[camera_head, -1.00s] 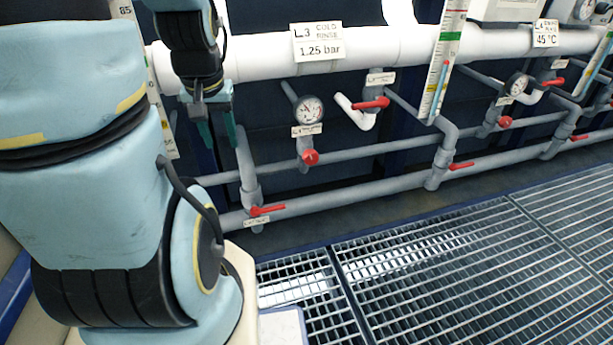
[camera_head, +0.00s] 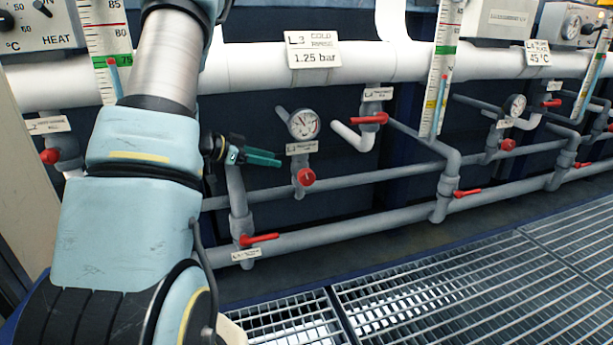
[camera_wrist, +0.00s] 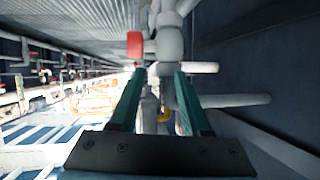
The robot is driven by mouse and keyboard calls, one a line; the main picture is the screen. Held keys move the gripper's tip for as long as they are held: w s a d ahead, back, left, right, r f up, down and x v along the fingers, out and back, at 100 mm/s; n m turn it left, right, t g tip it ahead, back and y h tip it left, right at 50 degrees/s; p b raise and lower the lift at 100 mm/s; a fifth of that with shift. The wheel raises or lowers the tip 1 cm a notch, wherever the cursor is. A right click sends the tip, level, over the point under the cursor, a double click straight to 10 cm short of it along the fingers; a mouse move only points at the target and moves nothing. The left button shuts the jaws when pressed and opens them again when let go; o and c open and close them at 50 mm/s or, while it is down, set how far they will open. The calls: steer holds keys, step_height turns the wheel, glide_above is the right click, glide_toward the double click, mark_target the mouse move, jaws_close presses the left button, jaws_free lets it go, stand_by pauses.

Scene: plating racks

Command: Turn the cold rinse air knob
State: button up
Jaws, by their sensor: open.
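The L3 cold rinse sign (camera_head: 313,50) reads 1.25 bar. Below it, a round gauge (camera_head: 304,123) sits over a small label (camera_head: 301,148) too blurred to read. Under that label is a round red knob (camera_head: 306,177) on a grey pipe stub. My gripper (camera_head: 277,158) is left of the knob and slightly higher, with its teal fingers pointing right, apart from it. In the wrist view my gripper (camera_wrist: 160,74) is open, with nothing held between the fingers. A red knob (camera_wrist: 135,45) shows beyond the left fingertip there; I cannot tell for sure that it is the same one.
Red lever handles (camera_head: 369,118) and (camera_head: 259,238) stick out to the right of and below the knob. Grey pipes (camera_head: 350,174) run behind it. A white pipe (camera_head: 250,70) passes above. A metal grating (camera_head: 400,300) covers the floor.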

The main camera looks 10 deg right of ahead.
mark_target(301, 173)
steer(key=d+f+b, duration=0.1)
steer(key=d, duration=0.2)
steer(key=s+d+f+g+b, duration=0.1)
steer(key=d+f, duration=0.1)
steer(key=d, duration=0.1)
steer(key=d+f+m+g+b, duration=0.1)
steer(key=d, duration=0.2)
steer(key=shift+s+d+f+h+b, duration=0.1)
steer(key=shift+s+f+h+b, duration=0.15)
steer(key=shift+f+h+b, duration=0.15)
steer(key=shift+w+d, duration=0.1)
steer(key=shift+d, duration=0.5)
steer(key=shift+c, duration=0.3)
jaws_close()
